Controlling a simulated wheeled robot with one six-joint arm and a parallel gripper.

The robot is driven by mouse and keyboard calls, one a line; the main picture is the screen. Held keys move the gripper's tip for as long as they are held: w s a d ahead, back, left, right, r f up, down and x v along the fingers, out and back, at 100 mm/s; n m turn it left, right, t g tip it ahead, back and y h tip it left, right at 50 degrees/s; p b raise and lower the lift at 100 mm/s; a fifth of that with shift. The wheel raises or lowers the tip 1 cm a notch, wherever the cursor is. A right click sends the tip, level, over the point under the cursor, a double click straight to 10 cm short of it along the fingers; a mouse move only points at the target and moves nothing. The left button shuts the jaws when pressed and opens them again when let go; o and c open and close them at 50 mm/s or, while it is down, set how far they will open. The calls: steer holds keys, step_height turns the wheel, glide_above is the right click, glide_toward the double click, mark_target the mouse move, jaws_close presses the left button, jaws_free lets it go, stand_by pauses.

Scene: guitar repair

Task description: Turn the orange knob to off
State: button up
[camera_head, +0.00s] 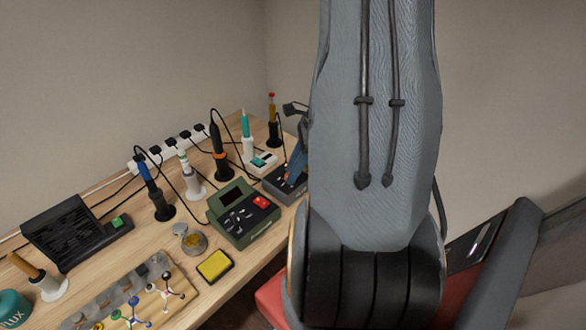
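A grey control box (277,188) sits near the right end of the bench, partly behind my arm. A small orange spot (286,172), perhaps the orange knob, shows on top of it; its setting cannot be read. A blue-grey finger-like part (297,160), which seems to be my gripper, comes down from behind my arm onto or just above the box. My large grey arm hides most of the gripper, so I cannot tell its opening or whether it touches the knob.
A green unit with a red button (243,217) stands left of the box. Several soldering irons in stands line the back, with a power strip (165,152) behind. A yellow sponge tray (214,265) lies near the front edge. A red seat (270,300) is below.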

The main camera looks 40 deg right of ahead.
jaws_close()
steer(key=shift+n, duration=0.3)
steer(key=n+p, duration=0.1)
steer(key=n+g+p, duration=0.1)
steer(key=n, duration=0.1)
steer(key=n+g+p, duration=0.1)
steer(key=shift+w+r+n+y, duration=0.1)
steer(key=shift+w+n+y, duration=0.15)
steer(key=shift+n+y, duration=0.05)
steer(key=n+g, duration=0.1)
steer(key=n, duration=0.1)
steer(key=n+g+p, duration=0.1)
steer(key=n, duration=0.2)
steer(key=shift+w+n, duration=0.2)
steer(key=shift+n, duration=0.1)
jaws_free()
